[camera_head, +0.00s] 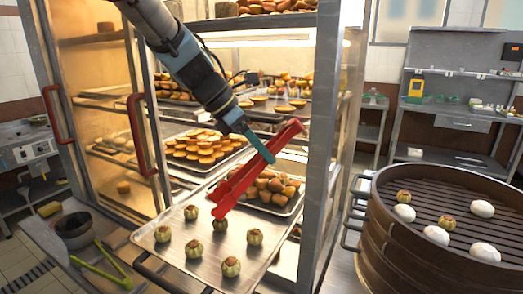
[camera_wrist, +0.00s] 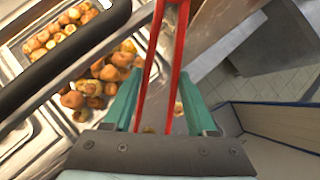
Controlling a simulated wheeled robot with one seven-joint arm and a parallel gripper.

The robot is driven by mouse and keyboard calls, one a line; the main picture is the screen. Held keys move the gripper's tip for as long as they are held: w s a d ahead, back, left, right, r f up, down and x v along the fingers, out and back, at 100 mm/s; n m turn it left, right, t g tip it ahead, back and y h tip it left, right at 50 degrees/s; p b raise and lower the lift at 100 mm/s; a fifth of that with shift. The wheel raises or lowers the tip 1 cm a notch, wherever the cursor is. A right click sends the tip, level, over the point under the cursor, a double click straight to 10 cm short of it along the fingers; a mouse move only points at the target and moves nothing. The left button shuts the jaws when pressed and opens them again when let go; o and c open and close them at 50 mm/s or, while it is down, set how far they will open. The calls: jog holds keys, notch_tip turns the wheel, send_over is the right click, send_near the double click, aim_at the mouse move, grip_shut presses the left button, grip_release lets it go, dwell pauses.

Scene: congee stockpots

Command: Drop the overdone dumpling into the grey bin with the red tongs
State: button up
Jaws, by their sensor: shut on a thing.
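My gripper (camera_head: 262,148) is shut on the red tongs (camera_head: 250,172) in the head view. The tongs slant down to the left, with their tips over the front tray (camera_head: 178,261). In the wrist view, the red arms (camera_wrist: 162,60) run between my teal fingers. Several pale green dumplings with brown tops stand on that tray. One dumpling (camera_head: 220,224) is just below the tong tips; I cannot tell if they touch it. I cannot tell which dumpling is overdone. A small dark grey round container (camera_head: 75,230), perhaps the grey bin, stands at the left.
A glass-sided cabinet with metal posts (camera_head: 322,150) and stacked trays of browned food surrounds the arm's reach. Green tongs (camera_head: 103,264) lie beside the grey container. A large round steamer (camera_head: 440,215) with buns and dumplings stands at the right.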

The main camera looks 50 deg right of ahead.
jog(key=shift+f+b, duration=1.15)
jog(key=shift+f, duration=1.2)
jog(key=shift+o, duration=0.3)
grip_shut()
